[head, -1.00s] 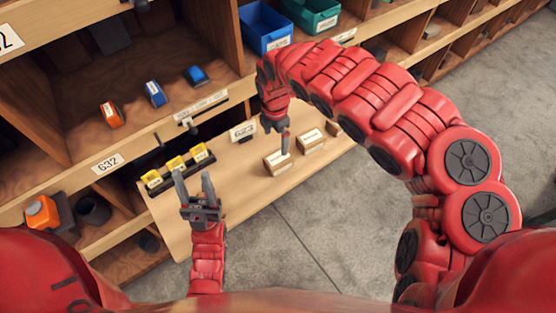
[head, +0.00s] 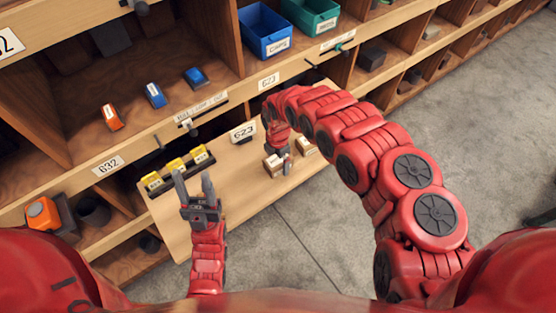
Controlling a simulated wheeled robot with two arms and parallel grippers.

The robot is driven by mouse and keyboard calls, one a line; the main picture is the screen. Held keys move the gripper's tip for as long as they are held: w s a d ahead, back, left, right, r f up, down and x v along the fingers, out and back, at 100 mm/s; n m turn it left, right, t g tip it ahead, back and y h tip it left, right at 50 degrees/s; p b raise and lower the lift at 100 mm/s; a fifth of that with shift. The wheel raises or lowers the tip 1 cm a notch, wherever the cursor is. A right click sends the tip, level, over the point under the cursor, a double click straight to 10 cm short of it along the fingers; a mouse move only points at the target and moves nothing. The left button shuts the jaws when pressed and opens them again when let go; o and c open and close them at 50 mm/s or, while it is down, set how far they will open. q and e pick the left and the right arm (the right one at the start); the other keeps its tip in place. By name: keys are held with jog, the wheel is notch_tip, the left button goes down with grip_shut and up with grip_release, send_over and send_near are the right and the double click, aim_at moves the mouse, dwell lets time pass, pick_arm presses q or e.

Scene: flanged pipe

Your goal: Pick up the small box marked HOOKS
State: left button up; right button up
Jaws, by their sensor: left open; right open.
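Two small cardboard boxes with white labels stand on the pulled-out wooden board (head: 240,192). The left small box (head: 271,166) and the right small box (head: 305,147) are both partly hidden by my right gripper and wrist. Their labels are too small to read, so I cannot tell which says HOOKS. My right gripper (head: 287,167) points down between the two boxes, close to the left one; I cannot tell whether it touches. It is open. My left gripper (head: 193,181) is open and empty over the left part of the board, its fingers pointing up in the picture.
A blue bin (head: 265,31) and a green bin (head: 311,14) sit on the shelf above. The board's front right is bare.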

jog(key=shift+f, duration=0.6)
grip_shut()
jog(key=shift+w+r, duration=0.1)
jog(key=shift+r, duration=0.05)
